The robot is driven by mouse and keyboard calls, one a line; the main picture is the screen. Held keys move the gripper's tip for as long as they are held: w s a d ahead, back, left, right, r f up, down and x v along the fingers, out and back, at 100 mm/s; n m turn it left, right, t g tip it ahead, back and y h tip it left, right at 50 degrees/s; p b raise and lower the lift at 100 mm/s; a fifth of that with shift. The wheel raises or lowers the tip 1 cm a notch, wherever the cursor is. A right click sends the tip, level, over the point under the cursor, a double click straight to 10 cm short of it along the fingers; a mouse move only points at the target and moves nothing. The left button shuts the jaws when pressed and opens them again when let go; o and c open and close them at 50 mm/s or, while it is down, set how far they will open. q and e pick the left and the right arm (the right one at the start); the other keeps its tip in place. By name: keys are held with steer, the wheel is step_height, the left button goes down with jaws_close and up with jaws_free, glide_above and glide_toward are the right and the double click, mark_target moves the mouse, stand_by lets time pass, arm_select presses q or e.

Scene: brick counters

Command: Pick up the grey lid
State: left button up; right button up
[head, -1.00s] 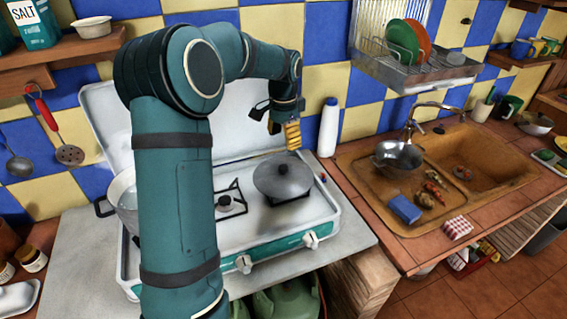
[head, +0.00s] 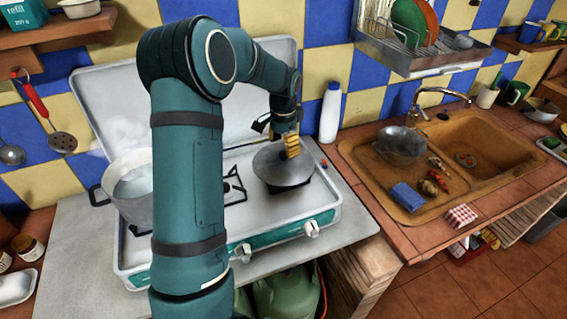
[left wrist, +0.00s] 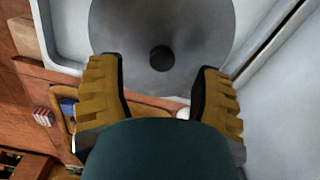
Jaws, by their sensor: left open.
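The grey lid (head: 276,168) lies on the right burner of the white stove, and what is under it is hidden. In the left wrist view the lid (left wrist: 198,30) fills the top middle, with its dark round knob (left wrist: 161,58) near its centre. My left gripper (head: 292,150) is above the lid in the head view and covers its far right part. In the left wrist view my left gripper (left wrist: 160,88) is open and empty, its yellow fingers spread wide, with the knob ahead of the gap between them. My right gripper is out of view.
A steaming pot (head: 131,190) stands on the left burner. A white bottle (head: 330,113) stands behind the stove's right corner. The sink (head: 475,140) holds a metal colander (head: 400,147) and a blue sponge (head: 407,197). The stove's raised cover (head: 110,110) stands behind.

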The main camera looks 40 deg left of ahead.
mark_target(284, 153)
arm_select(q)
steer(key=f, duration=0.4)
steer(key=shift+w+a+f, duration=0.1)
steer(key=shift+w+f, duration=0.1)
steer(key=shift+f, duration=0.05)
jaws_close()
